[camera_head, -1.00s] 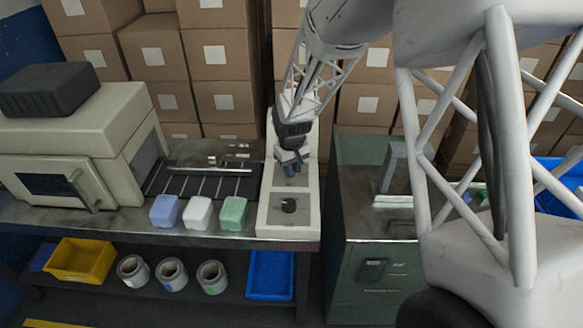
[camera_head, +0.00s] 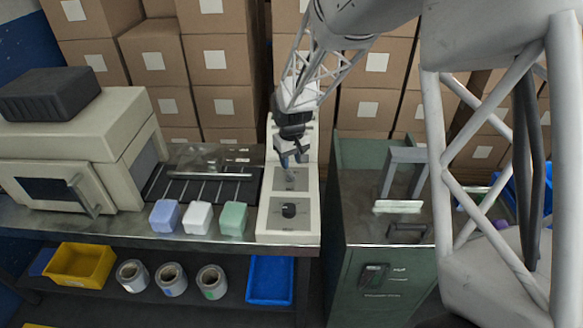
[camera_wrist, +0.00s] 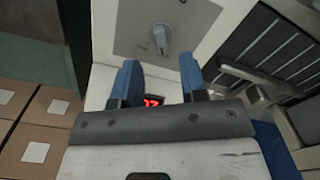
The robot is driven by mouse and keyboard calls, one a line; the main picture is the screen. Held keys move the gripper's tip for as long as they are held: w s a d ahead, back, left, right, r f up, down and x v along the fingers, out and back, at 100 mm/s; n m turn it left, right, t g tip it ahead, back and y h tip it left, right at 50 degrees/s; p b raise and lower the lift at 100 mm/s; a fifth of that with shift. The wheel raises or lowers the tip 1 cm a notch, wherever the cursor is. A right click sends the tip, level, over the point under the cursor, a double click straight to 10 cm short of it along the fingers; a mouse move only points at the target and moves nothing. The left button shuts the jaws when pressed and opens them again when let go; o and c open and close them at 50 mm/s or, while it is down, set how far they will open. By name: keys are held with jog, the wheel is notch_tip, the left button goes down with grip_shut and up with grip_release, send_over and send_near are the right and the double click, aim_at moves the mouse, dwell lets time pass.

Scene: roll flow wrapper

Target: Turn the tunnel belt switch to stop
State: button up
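A pale control panel (camera_head: 270,222) stands at the right end of the left bench, with two grey plates. A dark round knob (camera_head: 289,210) sits on the near plate. The farther plate (camera_head: 298,183) is partly covered by my gripper (camera_head: 291,158). In the wrist view a grey rotary switch (camera_wrist: 162,38) sits on a grey plate, beyond my fingertips and apart from them. My gripper's blue fingers (camera_wrist: 159,75) are spread with nothing between them. A red lit display (camera_wrist: 152,100) shows between them. I cannot read which switch is the tunnel belt's.
Blue, white and green blocks (camera_head: 198,217) stand left of the panel, before a slatted conveyor (camera_head: 205,188). A beige machine (camera_head: 75,130) is farther left. A green cabinet (camera_head: 375,265) with a metal handle frame stands right, across a gap. Stacked boxes (camera_head: 225,105) close the back.

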aim_at(293, 175)
jog(key=shift+r, duration=1.35)
jog(key=shift+s+d+r, duration=0.25)
jog(key=shift+d+r, duration=0.05)
jog(key=shift+r, duration=0.1)
jog(key=s+d+r+m, duration=0.2)
jog(key=s+d+r, duration=0.6)
jog(key=r, duration=0.1)
jog(key=s+d+r+m+t, duration=0.1)
jog(key=s+d, duration=0.3)
jog(key=s, duration=0.5)
jog(key=s+d+r+m, duration=0.2)
jog(key=s+d+r, duration=0.2)
jog(key=s, duration=0.5)
jog(key=s+d+r+m+t, duration=0.1)
jog(key=s+d+r, duration=0.2)
jog(key=s, duration=0.7)
jog(key=shift+d+t, duration=0.3)
jog(key=shift+d, duration=0.5)
